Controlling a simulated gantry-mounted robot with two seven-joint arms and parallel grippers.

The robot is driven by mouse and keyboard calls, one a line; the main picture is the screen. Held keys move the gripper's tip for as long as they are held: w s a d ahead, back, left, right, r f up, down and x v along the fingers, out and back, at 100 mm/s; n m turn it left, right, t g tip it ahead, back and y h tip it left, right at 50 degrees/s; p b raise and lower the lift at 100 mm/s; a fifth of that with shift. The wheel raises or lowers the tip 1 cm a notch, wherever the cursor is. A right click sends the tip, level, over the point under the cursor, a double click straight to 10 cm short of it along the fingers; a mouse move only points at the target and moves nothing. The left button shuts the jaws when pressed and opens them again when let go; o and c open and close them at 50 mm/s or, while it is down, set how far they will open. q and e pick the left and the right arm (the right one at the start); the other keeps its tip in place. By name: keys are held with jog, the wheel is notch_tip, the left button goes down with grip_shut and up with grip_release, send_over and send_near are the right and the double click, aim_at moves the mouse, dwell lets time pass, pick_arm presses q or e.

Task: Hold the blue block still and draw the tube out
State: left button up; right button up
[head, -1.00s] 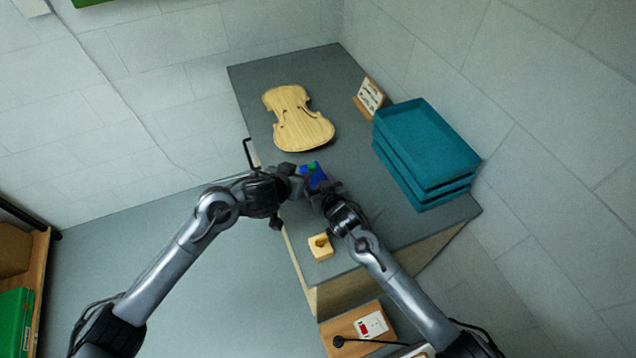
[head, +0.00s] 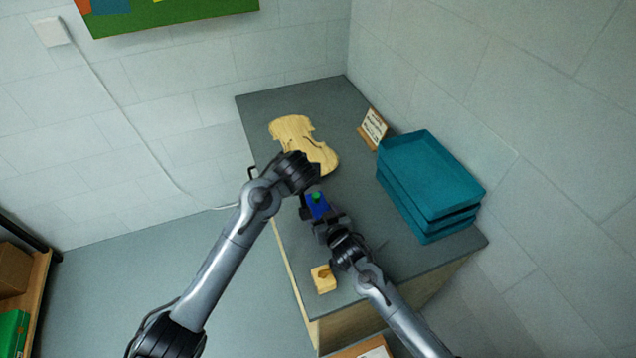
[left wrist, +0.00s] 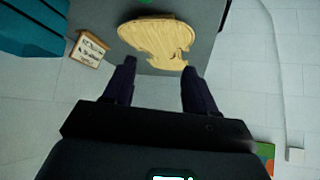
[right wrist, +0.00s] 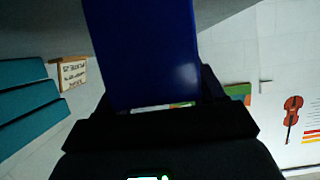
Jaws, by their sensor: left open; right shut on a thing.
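The blue block (head: 317,207) stands on the bench in the head view, with the green tube (head: 316,195) showing at its top. My right gripper (head: 323,219) is shut on the block from its near side. In the right wrist view the block (right wrist: 143,50) fills the space between the fingers. My left gripper (head: 309,192) is above and just left of the block, its fingertips partly hidden. In the left wrist view its fingers (left wrist: 157,80) are apart and empty. A bit of green (left wrist: 146,2), seemingly the tube, shows at the top edge there.
A violin body (head: 301,138) lies behind the block. Stacked teal trays (head: 432,180) stand at the right, near a small sign (head: 373,127). A wooden block with a hole (head: 323,279) sits near the front edge.

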aim_at(316, 197)
pick_arm(q)
jog(key=s+d+n+g, duration=0.1)
jog(key=s+d+g, duration=0.2)
jog(key=d+g, duration=0.1)
jog(key=shift+y, duration=0.3)
jog(key=x, duration=1.2)
jog(key=shift+d, duration=0.1)
grip_shut()
dwell(0.4)
